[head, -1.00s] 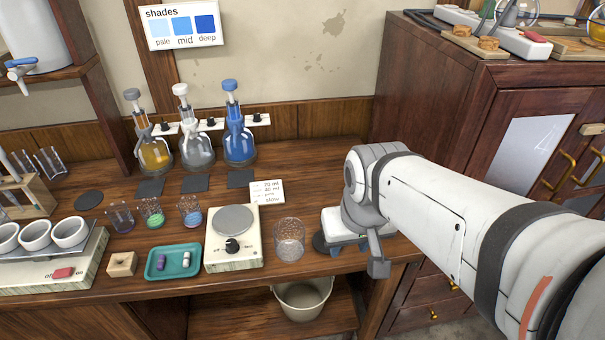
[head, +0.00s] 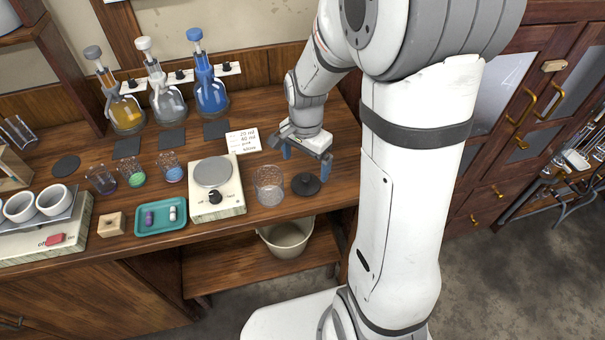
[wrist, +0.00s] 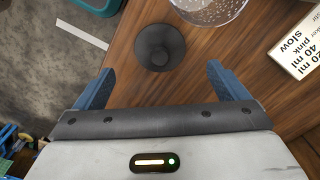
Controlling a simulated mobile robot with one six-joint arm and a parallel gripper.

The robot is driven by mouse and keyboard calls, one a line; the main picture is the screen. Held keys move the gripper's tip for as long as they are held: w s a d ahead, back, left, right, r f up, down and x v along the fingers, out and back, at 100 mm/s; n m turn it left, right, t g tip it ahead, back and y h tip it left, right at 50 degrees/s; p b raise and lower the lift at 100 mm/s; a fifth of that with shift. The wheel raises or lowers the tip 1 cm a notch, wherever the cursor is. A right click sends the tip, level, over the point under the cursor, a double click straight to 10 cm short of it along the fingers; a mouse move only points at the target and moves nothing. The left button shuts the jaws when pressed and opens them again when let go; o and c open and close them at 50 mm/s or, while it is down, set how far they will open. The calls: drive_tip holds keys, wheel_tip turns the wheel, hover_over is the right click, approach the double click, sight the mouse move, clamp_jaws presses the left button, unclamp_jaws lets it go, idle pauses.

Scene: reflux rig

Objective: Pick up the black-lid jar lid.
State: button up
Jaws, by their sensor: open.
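The black jar lid (head: 306,184) lies flat on the wooden bench near its front edge, with a small knob on top. In the wrist view the lid (wrist: 160,47) sits ahead of my gripper, roughly midway between the lines of the two fingers. My gripper (head: 305,165) is open and empty, with its blue-tipped fingers apart, pointing down above the bench just behind the lid. In the wrist view its fingers (wrist: 163,84) stand on either side, not touching the lid. The glass jar (head: 269,186) stands open just left of the lid.
A hotplate (head: 217,203) stands left of the jar, with a teal tray (head: 161,218) beyond it. A note card (head: 243,141) and several flasks stand behind. A bin (head: 286,238) sits on the shelf below. Bench right of the lid is clear.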

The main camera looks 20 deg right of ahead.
sight(305, 177)
wheel_tip(305, 177, down, 7)
drive_tip(key=shift+r+p, duration=0.1)
drive_tip(key=shift+p, duration=0.3)
drive_tip(key=c, duration=1.1)
drive_tip(key=shift+r, duration=0.1)
drive_tip(key=shift+c, duration=0.2)
